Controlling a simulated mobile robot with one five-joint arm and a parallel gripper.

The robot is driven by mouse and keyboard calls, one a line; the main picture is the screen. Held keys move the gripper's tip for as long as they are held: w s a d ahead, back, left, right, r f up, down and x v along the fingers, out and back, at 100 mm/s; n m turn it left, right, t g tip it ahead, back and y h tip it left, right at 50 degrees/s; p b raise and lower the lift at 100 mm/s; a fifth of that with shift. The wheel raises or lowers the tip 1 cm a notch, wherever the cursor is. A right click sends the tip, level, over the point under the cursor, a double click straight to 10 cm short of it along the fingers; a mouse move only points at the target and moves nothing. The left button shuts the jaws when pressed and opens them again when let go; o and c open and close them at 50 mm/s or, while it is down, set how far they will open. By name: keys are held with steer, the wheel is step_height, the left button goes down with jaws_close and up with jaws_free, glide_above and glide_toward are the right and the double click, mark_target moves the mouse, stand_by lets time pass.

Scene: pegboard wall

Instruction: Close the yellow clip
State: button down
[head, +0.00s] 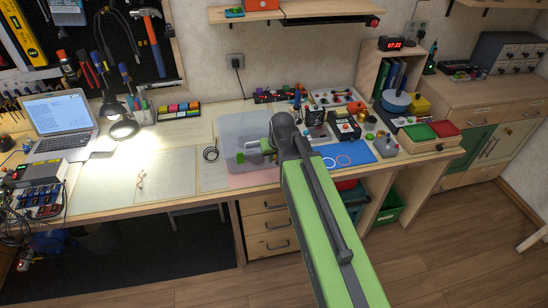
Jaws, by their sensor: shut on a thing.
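My arm reaches in from the lower right, and my gripper (252,151) is over a translucent grey plastic box (232,125) on the workbench. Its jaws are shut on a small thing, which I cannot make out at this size. I cannot pick out a yellow clip for certain; it may be hidden by my gripper and arm. Part of the box's right side and front is behind my arm.
A blue mat (352,152) with rings lies right of my arm. A laptop (58,122) and lit lamp (123,129) stand at the left.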

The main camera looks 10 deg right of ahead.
steer(key=shift+w+r, duration=0.1)
steer(key=shift+w+r+g+p, duration=0.35)
steer(key=shift+g+p, duration=0.25)
steer(key=shift+p, duration=0.15)
steer(key=shift+w+r+g+p, duration=0.2)
steer(key=shift+w+g+p, duration=0.3)
steer(key=shift+g+p, duration=0.15)
steer(key=w+g, duration=0.1)
steer(key=g, duration=0.2)
steer(key=shift+w+r+p, duration=0.2)
steer(key=shift+w+p, duration=0.1)
steer(key=shift+w, duration=0.05)
steer(key=shift+w+r+g, duration=0.1)
steer(key=shift+w+g, duration=0.3)
steer(key=shift+g, duration=0.45)
